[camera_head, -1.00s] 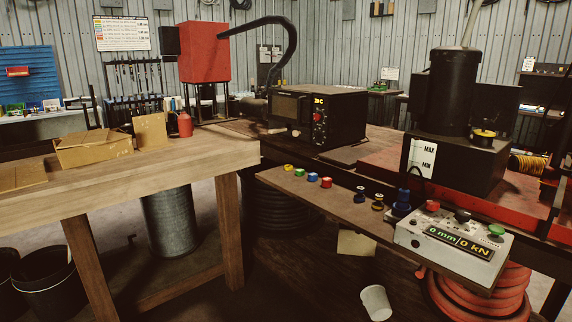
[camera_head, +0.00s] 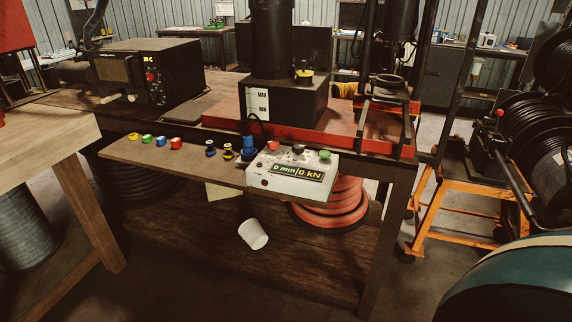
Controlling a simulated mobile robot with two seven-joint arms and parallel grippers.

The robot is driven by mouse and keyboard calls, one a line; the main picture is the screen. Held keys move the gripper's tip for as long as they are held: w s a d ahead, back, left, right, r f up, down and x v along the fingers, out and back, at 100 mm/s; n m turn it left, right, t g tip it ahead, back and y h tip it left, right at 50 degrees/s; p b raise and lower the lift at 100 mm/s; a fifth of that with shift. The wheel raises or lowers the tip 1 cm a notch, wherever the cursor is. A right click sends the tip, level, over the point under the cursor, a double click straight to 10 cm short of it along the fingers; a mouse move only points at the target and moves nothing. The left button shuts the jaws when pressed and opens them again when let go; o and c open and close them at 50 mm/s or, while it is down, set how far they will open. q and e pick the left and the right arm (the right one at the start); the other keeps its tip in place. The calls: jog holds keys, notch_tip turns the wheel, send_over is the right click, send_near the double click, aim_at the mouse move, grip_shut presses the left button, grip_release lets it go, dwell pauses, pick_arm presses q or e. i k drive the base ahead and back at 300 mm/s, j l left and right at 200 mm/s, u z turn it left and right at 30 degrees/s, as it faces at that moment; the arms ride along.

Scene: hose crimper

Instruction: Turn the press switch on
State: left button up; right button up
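The press control box (camera_head: 288,172) is light grey and sits at the right end of a wooden shelf on the front of the workbench. Its display reads "0 mm|0 kN". A red button (camera_head: 274,146), a black knob or switch (camera_head: 298,149) and a green button (camera_head: 324,155) stand along its top. The black press unit (camera_head: 285,98) with its tall dark cylinder stands behind it on a red base (camera_head: 330,140). I cannot tell the switch's position. Neither of my grippers shows.
Several coloured fittings (camera_head: 176,143) line the wooden shelf (camera_head: 125,154) left of the box. A black oven-like machine (camera_head: 150,75) stands at the back left. A white cup (camera_head: 253,234) lies below. An orange-framed cart (camera_head: 440,210) is at the right. A wooden table (camera_head: 45,140) is at the left.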

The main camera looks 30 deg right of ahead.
aim_at(273, 144)
jog(key=i+j, duration=0.4)
jog(key=i, duration=0.15)
jog(key=i+j+z, duration=0.15)
jog(key=i+j, duration=0.25)
jog(key=i, duration=0.15)
